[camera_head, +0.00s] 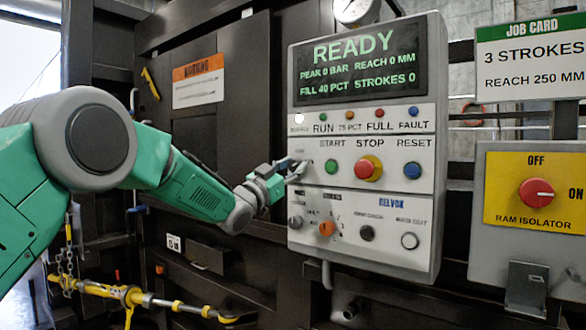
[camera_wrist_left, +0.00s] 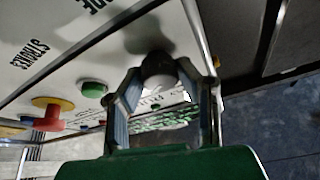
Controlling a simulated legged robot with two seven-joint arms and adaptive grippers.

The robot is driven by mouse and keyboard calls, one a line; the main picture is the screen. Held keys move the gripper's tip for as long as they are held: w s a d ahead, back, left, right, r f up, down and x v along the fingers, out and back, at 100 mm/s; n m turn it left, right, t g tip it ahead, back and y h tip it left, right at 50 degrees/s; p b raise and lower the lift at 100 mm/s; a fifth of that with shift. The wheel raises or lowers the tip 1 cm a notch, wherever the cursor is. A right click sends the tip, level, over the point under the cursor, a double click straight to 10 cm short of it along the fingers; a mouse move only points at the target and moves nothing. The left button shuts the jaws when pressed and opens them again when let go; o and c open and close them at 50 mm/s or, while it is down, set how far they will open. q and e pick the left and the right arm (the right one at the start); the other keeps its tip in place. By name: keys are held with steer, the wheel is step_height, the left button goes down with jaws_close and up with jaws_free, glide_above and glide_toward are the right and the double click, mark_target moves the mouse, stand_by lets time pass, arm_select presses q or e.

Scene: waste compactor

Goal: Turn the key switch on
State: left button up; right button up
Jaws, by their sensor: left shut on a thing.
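The control panel (camera_head: 362,277) is a pale box with a dark display reading READY. My left gripper (camera_head: 296,171) reaches in from the left and is shut on the key switch at the panel's left side, left of the green START button (camera_head: 331,167). The fingers mostly hide the switch in the head view. My right gripper is not in view.
A red STOP button (camera_head: 368,167) on a yellow collar and a blue RESET button (camera_head: 412,169) sit to the right. Knobs, including an orange one (camera_head: 327,228), lie below. A yellow isolator plate with a red knob (camera_head: 537,193) stands further right.

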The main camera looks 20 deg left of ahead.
arm_select(q)
steer(key=shift+w+f, duration=0.1)
steer(key=shift+f, duration=0.35)
steer(key=o, duration=1.1)
steer(key=shift+w, duration=0.25)
steer(key=shift+s+r, duration=0.25)
steer(key=shift+s, duration=0.05)
steer(key=shift+s+a+f, duration=0.15)
steer(key=shift+s+a, duration=0.05)
steer(key=shift+s, duration=0.1)
steer(key=v, duration=1.1)
steer(key=shift+w+f, duration=0.2)
steer(key=shift+f, duration=0.1)
